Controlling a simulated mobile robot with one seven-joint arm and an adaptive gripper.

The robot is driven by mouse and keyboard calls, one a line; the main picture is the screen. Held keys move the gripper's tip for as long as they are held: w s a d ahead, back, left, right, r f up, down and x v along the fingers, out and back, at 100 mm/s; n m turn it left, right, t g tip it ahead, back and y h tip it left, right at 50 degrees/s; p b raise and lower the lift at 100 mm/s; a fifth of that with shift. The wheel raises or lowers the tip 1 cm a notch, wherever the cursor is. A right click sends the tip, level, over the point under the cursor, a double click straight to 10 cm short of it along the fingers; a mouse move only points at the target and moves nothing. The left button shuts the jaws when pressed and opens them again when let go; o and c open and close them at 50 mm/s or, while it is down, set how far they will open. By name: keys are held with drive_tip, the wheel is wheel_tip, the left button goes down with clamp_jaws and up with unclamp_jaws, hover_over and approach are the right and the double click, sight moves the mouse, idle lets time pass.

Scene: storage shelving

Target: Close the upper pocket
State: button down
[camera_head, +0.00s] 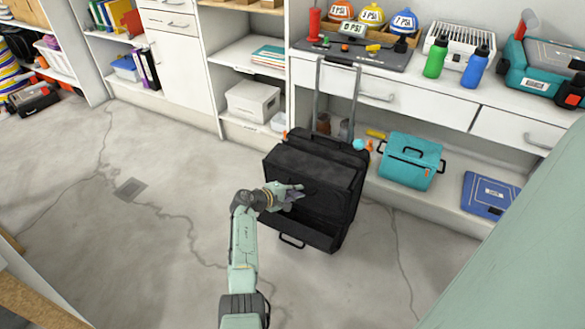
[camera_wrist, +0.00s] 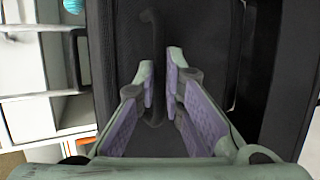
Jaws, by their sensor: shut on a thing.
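A black wheeled case (camera_head: 352,200) stands on the floor with its pull handle raised. Its upper pocket (camera_head: 312,163) appears to lean out from the case body at the front. My gripper (camera_head: 297,194) is at the front of this pocket. In the wrist view my gripper (camera_wrist: 160,75) is shut on a dark, curved pocket handle (camera_wrist: 152,28) on the black front panel (camera_wrist: 205,25). The fingers hide part of the handle. Below, a lower pocket (camera_head: 318,241) sticks out toward the front, with a small handle (camera_head: 292,242) on it.
White shelving (camera_head: 390,92) with drawers stands behind the case. A teal bag (camera_head: 408,165) and a blue flat case (camera_head: 488,195) lie on the low shelf to the right. The floor (camera_head: 110,240) to the left is clear.

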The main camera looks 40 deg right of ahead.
drive_tip(key=shift+w+d+r+b, duration=0.15)
drive_tip(key=shift+w+d+r, duration=0.05)
drive_tip(key=shift+d, duration=0.15)
drive_tip(key=shift+w+d+r+b, duration=0.15)
drive_tip(key=shift+d+r, duration=0.05)
drive_tip(key=shift+d, duration=0.15)
drive_tip(key=c, duration=1.7)
unclamp_jaws()
drive_tip(key=v, duration=1.2)
drive_tip(key=shift+f, duration=0.15)
